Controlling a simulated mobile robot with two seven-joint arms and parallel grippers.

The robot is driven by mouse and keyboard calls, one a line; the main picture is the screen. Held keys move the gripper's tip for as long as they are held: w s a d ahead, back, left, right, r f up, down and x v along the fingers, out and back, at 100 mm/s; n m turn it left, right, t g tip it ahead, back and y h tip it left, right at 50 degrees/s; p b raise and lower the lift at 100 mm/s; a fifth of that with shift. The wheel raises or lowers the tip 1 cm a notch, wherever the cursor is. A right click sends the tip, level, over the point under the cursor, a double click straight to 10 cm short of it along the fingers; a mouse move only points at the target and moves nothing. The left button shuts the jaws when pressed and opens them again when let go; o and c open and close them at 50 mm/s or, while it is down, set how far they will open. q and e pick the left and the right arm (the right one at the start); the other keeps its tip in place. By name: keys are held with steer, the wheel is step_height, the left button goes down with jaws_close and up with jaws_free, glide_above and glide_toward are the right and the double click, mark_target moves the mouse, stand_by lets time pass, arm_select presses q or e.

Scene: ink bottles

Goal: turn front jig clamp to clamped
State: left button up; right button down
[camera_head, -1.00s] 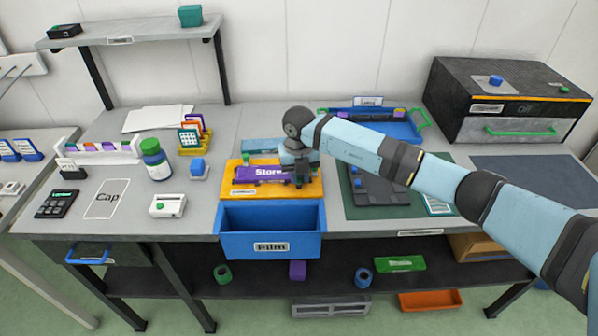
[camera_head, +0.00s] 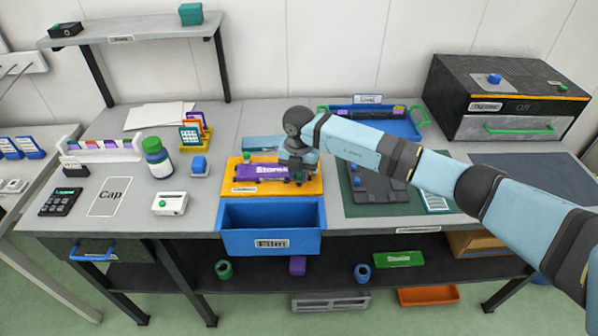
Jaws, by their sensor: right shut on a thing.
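The orange jig (camera_head: 311,188) lies on the bench behind the blue open bin, with a purple block (camera_head: 258,173) lettered "Store…" lying across it. A small green part (camera_head: 246,157) shows at the jig's back left. My right gripper (camera_head: 298,179) points down at the right end of the purple block, over the jig's front right part. It is shut on a small part there, seemingly the front jig clamp, which the fingers mostly hide. I cannot tell the clamp's angle. My left gripper is not in view.
The blue bin (camera_head: 271,242) stands at the bench's front edge. A green mat (camera_head: 390,208) with a dark grey device lies right of the jig. A white bottle with green cap (camera_head: 156,160) and a blue-topped block (camera_head: 199,166) stand to the left. A blue tray (camera_head: 400,128) is behind.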

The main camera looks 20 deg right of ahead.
mark_target(299, 175)
steer(key=c, duration=1)
jaws_free()
steer(key=shift+r, duration=0.1)
step_height(299, 175, up, 14)
steer(key=shift+f+b, duration=0.15)
steer(key=shift+b, duration=0.15)
steer(key=shift+f, duration=0.1)
